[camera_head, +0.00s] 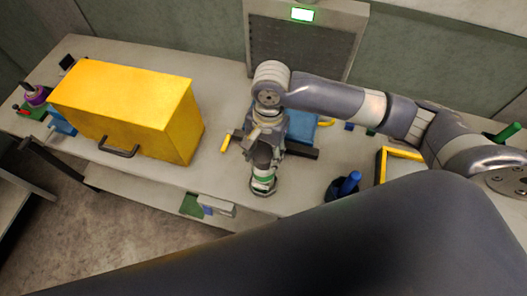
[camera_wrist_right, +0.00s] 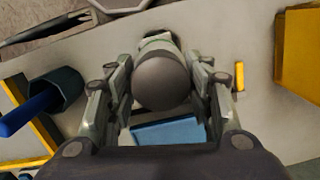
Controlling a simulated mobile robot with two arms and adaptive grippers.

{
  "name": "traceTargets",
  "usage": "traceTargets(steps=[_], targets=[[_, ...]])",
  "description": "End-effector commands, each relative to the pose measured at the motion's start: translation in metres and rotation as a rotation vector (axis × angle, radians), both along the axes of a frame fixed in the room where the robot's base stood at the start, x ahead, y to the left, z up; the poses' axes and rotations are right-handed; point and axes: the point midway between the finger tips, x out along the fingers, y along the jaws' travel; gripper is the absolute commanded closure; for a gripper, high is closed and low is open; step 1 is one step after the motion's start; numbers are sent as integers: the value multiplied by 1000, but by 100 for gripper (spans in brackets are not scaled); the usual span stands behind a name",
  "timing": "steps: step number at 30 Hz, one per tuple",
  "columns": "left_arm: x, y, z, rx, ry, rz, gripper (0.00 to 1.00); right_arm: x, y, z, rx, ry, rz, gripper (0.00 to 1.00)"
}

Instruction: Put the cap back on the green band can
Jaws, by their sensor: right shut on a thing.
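My right gripper (camera_head: 262,150) points down over the near edge of the table and is shut on a dark grey rounded piece, which looks like the cap (camera_head: 263,158). In the right wrist view the cap (camera_wrist_right: 162,82) sits between the two fingers of the right gripper (camera_wrist_right: 160,85). The green band can (camera_head: 263,183) stands directly under it, pale with a green stripe. In the wrist view a small pale part of the can (camera_wrist_right: 158,38) shows beyond the cap. Whether the cap touches the can is hidden. My left gripper is out of view.
A large yellow box (camera_head: 130,100) with a black handle stands left. A blue panel (camera_head: 302,125) lies behind my gripper. A dark cup (camera_head: 340,190) with a blue handle and a yellow frame (camera_head: 382,165) are right. A screened metal panel (camera_head: 302,45) stands behind.

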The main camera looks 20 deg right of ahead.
Motion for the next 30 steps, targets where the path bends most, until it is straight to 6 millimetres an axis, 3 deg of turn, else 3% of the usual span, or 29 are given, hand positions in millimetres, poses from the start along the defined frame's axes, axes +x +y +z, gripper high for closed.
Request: traceTargets(steps=[10,12,14,21,25,30], targets=[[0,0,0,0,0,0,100,0,0,0,-1,-1,0,63],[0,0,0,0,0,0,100,0,0,0,-1,-1,0,39],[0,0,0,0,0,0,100,0,0,0,-1,-1,0,29],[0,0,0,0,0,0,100,0,0,0,-1,-1,0,29],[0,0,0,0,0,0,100,0,0,0,-1,-1,0,11],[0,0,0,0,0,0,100,0,0,0,-1,-1,0,9]])
